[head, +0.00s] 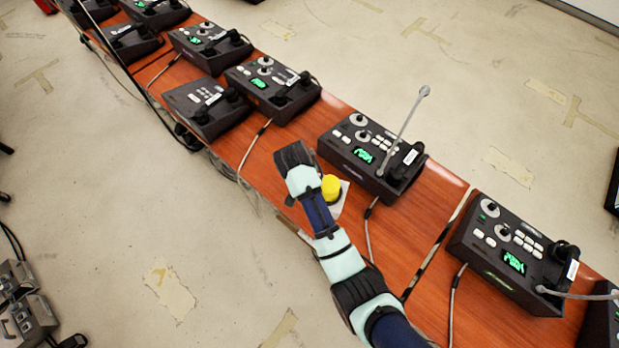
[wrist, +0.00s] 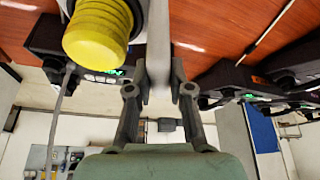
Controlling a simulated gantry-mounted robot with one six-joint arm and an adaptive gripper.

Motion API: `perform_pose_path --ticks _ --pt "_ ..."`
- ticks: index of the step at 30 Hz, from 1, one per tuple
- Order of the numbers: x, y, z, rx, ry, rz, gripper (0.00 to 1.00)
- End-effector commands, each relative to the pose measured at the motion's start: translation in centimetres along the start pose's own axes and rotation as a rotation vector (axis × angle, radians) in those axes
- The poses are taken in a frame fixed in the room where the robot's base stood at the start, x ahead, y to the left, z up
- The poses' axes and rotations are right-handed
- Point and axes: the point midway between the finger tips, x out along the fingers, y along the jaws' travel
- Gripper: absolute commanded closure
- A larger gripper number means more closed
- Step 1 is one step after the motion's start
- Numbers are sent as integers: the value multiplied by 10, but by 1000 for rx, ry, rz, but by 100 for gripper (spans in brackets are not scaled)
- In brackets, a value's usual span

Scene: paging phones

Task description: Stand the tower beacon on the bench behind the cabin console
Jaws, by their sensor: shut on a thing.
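The tower beacon (head: 331,186) shows in the head view as a yellow cylinder beside my forearm, over the bench, with a white flat part below it. My gripper (wrist: 159,88) is closed on a narrow pale upright part beside the yellow body, apparently the beacon's own. My arm hides the fingers in the head view. The nearest console (head: 345,150), black with a green display and gooseneck microphone, stands to the right of the beacon. I cannot tell which console is the cabin one.
The wooden bench (head: 432,200) runs diagonally and carries several black consoles. Another console (head: 515,250) stands at lower right, and one (head: 275,85) at upper left. Cables hang over the bench's near edge. Bare bench shows between the consoles.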

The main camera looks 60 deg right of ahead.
Motion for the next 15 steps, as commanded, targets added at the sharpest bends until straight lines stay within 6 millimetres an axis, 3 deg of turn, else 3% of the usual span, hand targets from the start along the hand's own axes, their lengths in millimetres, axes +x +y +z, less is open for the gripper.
perform_pose_path --ticks 3,11,15 --pt "24 0 10 -1 0 1 100" --pt "37 -1 14 0 3 -1 100" --pt "60 0 24 -2 0 2 100"
